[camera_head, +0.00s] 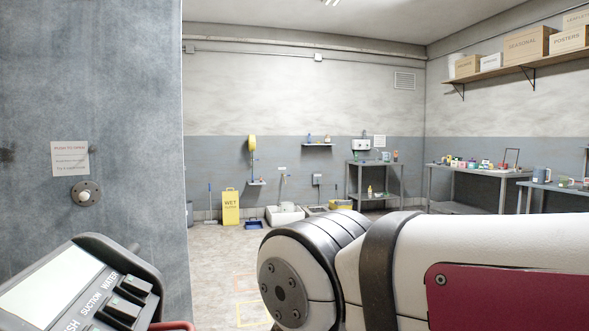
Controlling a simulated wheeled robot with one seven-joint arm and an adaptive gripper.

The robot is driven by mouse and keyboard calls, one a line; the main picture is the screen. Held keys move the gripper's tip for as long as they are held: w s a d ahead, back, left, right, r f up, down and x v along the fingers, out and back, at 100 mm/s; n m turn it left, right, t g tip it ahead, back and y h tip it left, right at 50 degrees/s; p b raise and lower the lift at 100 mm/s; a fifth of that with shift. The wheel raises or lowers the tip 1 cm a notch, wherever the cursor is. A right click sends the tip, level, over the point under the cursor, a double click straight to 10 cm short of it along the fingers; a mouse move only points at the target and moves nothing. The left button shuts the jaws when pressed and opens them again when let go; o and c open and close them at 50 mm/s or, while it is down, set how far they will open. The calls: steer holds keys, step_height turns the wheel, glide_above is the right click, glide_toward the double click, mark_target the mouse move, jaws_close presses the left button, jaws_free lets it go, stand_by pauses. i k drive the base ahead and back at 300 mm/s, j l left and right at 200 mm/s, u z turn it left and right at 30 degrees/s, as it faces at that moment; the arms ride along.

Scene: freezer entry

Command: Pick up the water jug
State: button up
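A blue-grey jug-like vessel (541,174) stands upright on a grey metal table (562,187) at the right edge of the view. It is small and far off, so I cannot tell for certain that it is the water jug. My arm crosses the lower right of the view, well in front of that table. My gripper is out of view, so I cannot see whether it is open or holds anything.
A grey wall (95,130) with a push button fills the left. A control panel (75,290) marked SUCTION and WATER is close at bottom left. Floor between is clear.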

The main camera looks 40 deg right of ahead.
mark_target(539, 174)
steer(key=z, duration=2.8)
